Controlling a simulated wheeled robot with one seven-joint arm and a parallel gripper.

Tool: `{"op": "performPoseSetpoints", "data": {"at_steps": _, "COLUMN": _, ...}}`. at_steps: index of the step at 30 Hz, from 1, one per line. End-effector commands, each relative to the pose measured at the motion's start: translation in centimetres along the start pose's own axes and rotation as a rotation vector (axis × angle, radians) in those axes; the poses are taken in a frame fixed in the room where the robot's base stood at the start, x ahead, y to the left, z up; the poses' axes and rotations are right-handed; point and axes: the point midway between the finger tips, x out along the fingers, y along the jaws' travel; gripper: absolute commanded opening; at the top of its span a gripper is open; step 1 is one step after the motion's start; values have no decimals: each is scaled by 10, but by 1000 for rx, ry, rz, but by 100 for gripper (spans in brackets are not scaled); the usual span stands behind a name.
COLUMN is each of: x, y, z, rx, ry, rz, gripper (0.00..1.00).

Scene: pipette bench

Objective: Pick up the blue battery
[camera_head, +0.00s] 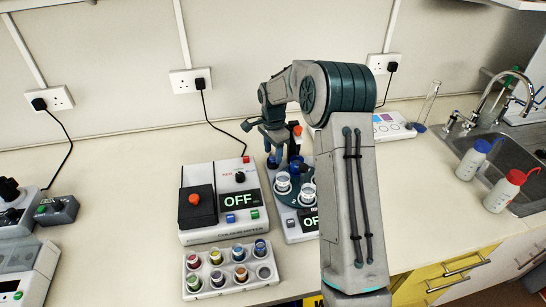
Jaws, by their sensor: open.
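No object is clearly recognisable as a blue battery. A small dark blue shape (272,162) shows just below my gripper (271,152); I cannot tell whether it is a separate object or part of the fingers. My gripper points down, open, above the back left of a round holder device (303,222) with white-rimmed vials. My arm hides the right side of the round holder device.
A white colour meter (213,234) with a black block and an "OFF" display stands left of the round device. Bottles with blue (474,160) and red (505,190) caps stand by the sink (480,145). More devices (25,275) stand at far left. Bare bench lies between.

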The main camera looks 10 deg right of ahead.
Motion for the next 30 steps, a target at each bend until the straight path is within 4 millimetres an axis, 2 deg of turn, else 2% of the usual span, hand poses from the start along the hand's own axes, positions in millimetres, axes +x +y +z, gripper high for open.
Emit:
{"op": "performPoseSetpoints", "data": {"at_steps": 3, "x": 8, "y": 0, "z": 0, "rx": -1, "ry": 0, "rz": 0, "gripper": 49}}
{"op": "performPoseSetpoints", "data": {"at_steps": 9, "x": 9, "y": 0, "z": 0, "rx": -1, "ry": 0, "rz": -1, "gripper": 49}}
{"op": "performPoseSetpoints", "data": {"at_steps": 10, "x": 9, "y": 0, "z": 0, "rx": -1, "ry": 0, "rz": -1, "gripper": 43}}
{"op": "performPoseSetpoints", "data": {"at_steps": 12, "x": 9, "y": 0, "z": 0, "rx": -1, "ry": 0, "rz": -1, "gripper": 24}}
{"op": "performPoseSetpoints", "data": {"at_steps": 15, "x": 9, "y": 0, "z": 0, "rx": -1, "ry": 0, "rz": -1, "gripper": 0}}
{"op": "performPoseSetpoints", "data": {"at_steps": 25, "x": 4, "y": -1, "z": 0, "rx": -1, "ry": 2, "rz": -3, "gripper": 0}}
{"op": "performPoseSetpoints", "data": {"at_steps": 30, "x": -21, "y": -1, "z": 1, "rx": -2, "ry": 3, "rz": -6, "gripper": 0}}
